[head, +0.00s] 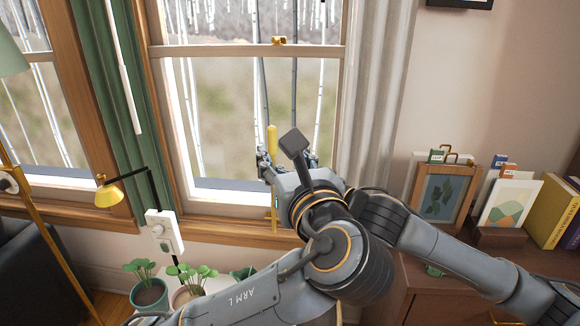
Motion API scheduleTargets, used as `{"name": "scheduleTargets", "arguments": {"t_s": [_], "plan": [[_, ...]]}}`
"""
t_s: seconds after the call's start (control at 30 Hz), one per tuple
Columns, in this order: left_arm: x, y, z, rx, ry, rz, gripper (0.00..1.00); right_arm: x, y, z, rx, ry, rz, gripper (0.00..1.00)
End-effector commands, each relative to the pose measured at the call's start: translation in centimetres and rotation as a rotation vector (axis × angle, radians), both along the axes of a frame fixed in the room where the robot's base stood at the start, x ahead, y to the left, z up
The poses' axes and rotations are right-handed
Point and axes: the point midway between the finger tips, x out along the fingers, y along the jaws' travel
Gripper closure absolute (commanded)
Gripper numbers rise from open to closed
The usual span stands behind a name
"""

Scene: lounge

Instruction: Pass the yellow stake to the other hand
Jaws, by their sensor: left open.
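The yellow stake (272,140) stands upright in front of the window. Its rounded top shows above the grippers and a thin lower length shows below, while its middle is hidden. My left gripper (287,160) is open, with its dark fingers apart and the stake near the left one. I cannot tell whether the fingers touch it. My right arm comes in from the right and ends behind my left wrist. Its gripper is mostly hidden there, so I cannot see what it holds.
Potted plants (150,292) stand at the lower left, near a yellow lamp (109,193) and a white box (163,231). A wooden cabinet (398,308) at the right bears a framed picture (441,197), cards (507,204) and yellow books (549,208). A pale curtain (377,100) hangs beside the window.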

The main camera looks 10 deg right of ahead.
Motion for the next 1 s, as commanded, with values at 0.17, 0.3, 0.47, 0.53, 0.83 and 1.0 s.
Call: {"name": "scheduleTargets", "arguments": {"t_s": [0.17,0.3,0.47,0.53,0.83,1.0], "plan": [[3.6,0.4,0.0,0.002,0.001,0.003,0.58,0.0,0.0,0.0,0.0,0.0,0.0,1.0],[5.6,0.6,0.0,0.0,0.001,0.002,0.58,0.0,0.0,0.0,0.0,0.0,0.0,1.0],[7.0,0.7,0.0,0.0,0.0,0.001,0.58,0.0,0.0,0.0,0.0,0.0,0.0,1.0],[7.3,0.8,0.0,-0.001,0.0,0.0,0.58,0.0,0.0,0.0,0.0,0.0,0.0,1.0],[7.4,0.8,0.0,-0.001,0.0,-0.001,0.6,0.0,0.0,0.0,0.0,0.0,0.0,1.0],[7.4,0.8,0.0,-0.001,0.001,-0.001,0.95,0.0,0.0,0.0,0.0,0.0,0.0,1.0]]}}
